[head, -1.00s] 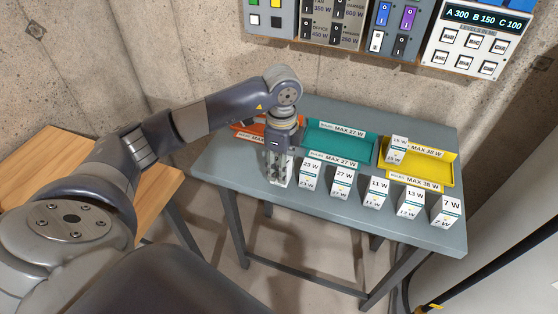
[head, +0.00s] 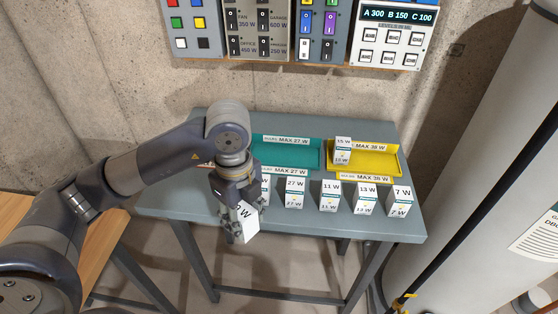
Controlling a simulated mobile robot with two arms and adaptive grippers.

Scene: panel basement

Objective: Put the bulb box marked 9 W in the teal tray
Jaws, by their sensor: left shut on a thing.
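My left gripper (head: 240,222) is shut on a white bulb box (head: 246,229) near the table's front left edge. The box is tilted; its marking ends in "W", and the digit is partly hidden and hard to read. The teal tray (head: 318,157), labelled MAX 27 W, lies behind and to the right of the gripper. The visible part of its floor is bare; my arm covers its left end. My right gripper is not in view.
Boxes marked 27 W (head: 295,192), 11 W (head: 330,195), 13 W (head: 366,198) and 7 W (head: 400,201) stand in front of the trays, with another partly hidden beside my gripper. The yellow tray (head: 384,158) holds a 15 W box (head: 342,150). Switch panels hang above.

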